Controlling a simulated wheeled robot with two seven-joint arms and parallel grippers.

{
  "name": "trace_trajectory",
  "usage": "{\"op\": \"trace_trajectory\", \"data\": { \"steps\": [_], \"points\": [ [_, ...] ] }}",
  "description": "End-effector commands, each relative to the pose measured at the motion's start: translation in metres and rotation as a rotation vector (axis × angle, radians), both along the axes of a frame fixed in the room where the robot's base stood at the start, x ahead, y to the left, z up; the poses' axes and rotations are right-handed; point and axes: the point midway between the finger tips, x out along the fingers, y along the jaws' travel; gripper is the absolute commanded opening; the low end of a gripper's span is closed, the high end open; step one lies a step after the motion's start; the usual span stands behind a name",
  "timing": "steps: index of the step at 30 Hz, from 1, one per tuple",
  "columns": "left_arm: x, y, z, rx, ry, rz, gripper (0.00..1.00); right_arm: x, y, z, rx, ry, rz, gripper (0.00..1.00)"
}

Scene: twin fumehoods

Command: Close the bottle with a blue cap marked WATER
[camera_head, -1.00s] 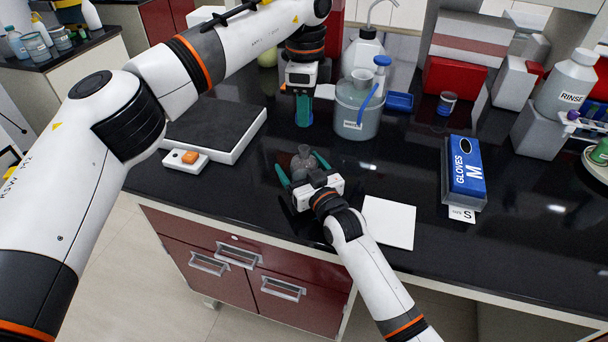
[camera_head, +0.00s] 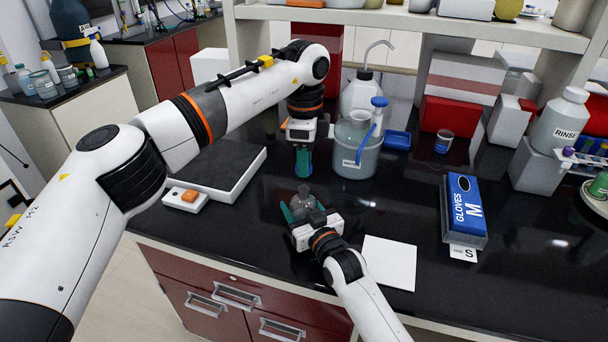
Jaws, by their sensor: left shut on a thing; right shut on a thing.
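A small clear glass bottle (camera_head: 303,204) stands upright with its neck open on the black bench, between the teal fingers of my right gripper (camera_head: 302,212). The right gripper is shut on it from the front. My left gripper (camera_head: 303,165) points down just above the bottle's neck, with a small gap visible in the picture. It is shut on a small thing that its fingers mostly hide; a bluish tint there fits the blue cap. I cannot read a WATER mark on the held bottle or the cap.
A balance (camera_head: 242,176) lies left, a white sheet (camera_head: 390,262) front right, and a blue glove box (camera_head: 463,207) further right.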

Motion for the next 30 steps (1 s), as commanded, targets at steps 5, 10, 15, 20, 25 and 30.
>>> {"op": "trace_trajectory", "data": {
  "steps": [5, 10, 15, 20, 25, 30],
  "points": [
    [0.0, 0.0, -0.025, 0.0, 0.001, 0.001, 0.09, 0.0, 0.0, 0.0, 0.0, 0.0, 0.0, 0.14],
    [0.0, 0.0, -0.026, 0.0, -0.002, 0.002, 0.09, 0.0, 0.0, 0.0, 0.0, 0.0, 0.0, 0.14],
    [0.0, 0.0, -0.026, 0.0, -0.001, 0.001, 0.09, 0.0, 0.0, 0.0, 0.0, 0.0, 0.0, 0.14],
    [0.0, 0.0, -0.026, 0.0, -0.001, 0.001, 0.09, 0.0, 0.0, 0.0, 0.0, 0.0, 0.0, 0.14],
    [0.0, 0.0, -0.032, 0.001, 0.0, 0.001, 0.09, 0.0, 0.0, 0.0, 0.0, 0.0, 0.0, 0.14],
    [0.0, 0.0, -0.042, 0.001, 0.001, 0.001, 0.09, 0.0, 0.0, 0.0, 0.0, 0.0, 0.0, 0.14]
  ]
}}
